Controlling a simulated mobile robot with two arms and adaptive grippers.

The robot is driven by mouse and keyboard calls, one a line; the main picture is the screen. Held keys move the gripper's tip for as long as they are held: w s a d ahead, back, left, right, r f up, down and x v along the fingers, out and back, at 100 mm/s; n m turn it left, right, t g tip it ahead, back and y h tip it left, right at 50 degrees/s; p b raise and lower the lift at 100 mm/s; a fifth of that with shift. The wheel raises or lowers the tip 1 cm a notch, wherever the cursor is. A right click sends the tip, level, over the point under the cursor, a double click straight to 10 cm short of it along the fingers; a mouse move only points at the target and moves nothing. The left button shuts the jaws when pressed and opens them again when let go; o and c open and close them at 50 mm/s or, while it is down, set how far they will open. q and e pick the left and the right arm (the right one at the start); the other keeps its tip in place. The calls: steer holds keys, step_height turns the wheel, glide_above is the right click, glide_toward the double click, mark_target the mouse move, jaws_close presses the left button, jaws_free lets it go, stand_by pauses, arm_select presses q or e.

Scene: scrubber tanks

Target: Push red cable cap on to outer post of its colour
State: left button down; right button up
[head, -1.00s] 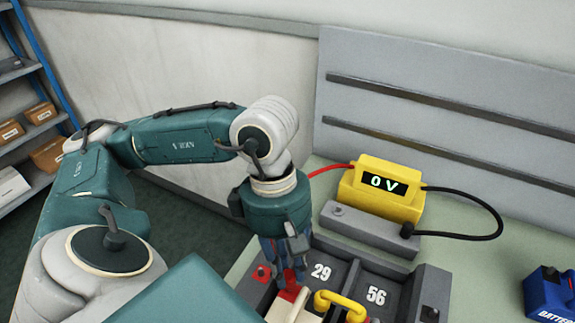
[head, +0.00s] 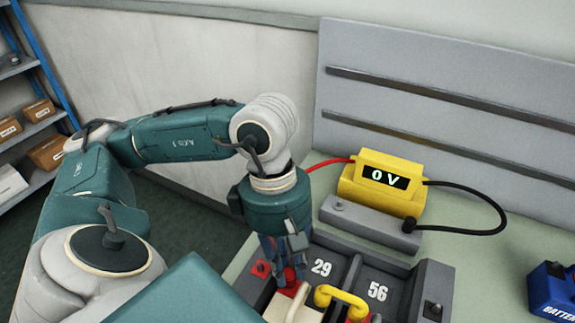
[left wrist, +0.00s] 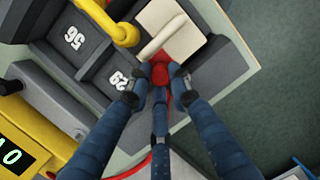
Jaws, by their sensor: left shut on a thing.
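My left gripper (head: 284,272) points down over the left part of the dark battery tray (head: 345,255). It is shut on the red cable cap (left wrist: 160,74), which shows between its fingertips in the left wrist view. In the head view the fingers mostly hide the cap. My right gripper is not in view.
A yellow meter (head: 384,183) reading 0 V stands behind the tray, with red and black cables. A yellow link (head: 342,298) and a cream block (left wrist: 185,30) lie close beside the gripper. Numbers 29 and 56 mark the compartments. A blue battery (head: 553,290) stands at right.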

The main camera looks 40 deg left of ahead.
arm_select(q)
steer(key=shift+f, duration=0.3)
steer(key=c, duration=1)
jaws_free()
steer(key=shift+r, duration=0.1)
steer(key=p+v, duration=0.2)
steer(key=d+p+v, duration=0.1)
steer(key=v, duration=0.2)
steer(key=p+v, duration=0.2)
steer(key=v, duration=0.1)
steer(key=shift+s+d+r+p, duration=0.25)
steer(key=shift+s+r+p, duration=0.05)
steer(key=shift+r, duration=0.1)
steer(key=shift+f, duration=0.1)
